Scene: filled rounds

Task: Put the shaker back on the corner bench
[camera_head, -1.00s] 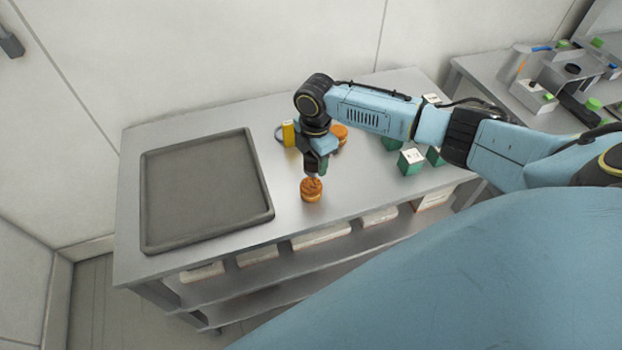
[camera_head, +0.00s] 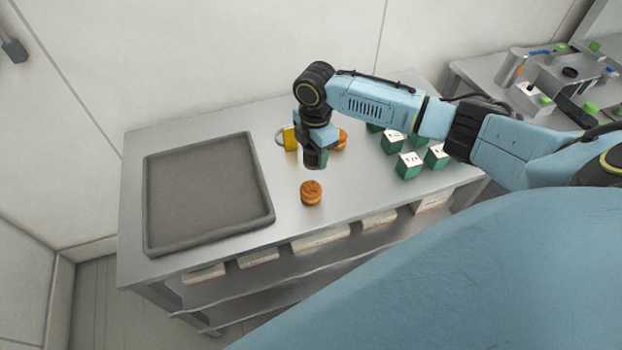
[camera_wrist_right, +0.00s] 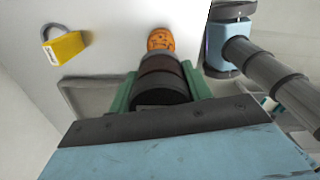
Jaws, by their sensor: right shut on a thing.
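My right gripper (camera_head: 316,150) is shut on a dark cylinder, which looks like the shaker (camera_head: 315,160). In the right wrist view the shaker (camera_wrist_right: 162,82) is dark brown and black, between the green fingers of the gripper (camera_wrist_right: 163,88). It is held above the steel table, just behind an orange-brown round pastry (camera_head: 311,193) and apart from it. The pastry also shows in the wrist view (camera_wrist_right: 160,39). A second metal bench (camera_head: 480,68) stands at the upper right; I cannot tell if it is the corner bench. My left gripper is out of view.
A grey tray (camera_head: 268,195) lies empty on the left of the steel table (camera_head: 230,118). Several green-and-white cubes (camera_head: 409,165) stand to the right. The second bench carries equipment (camera_head: 560,75).

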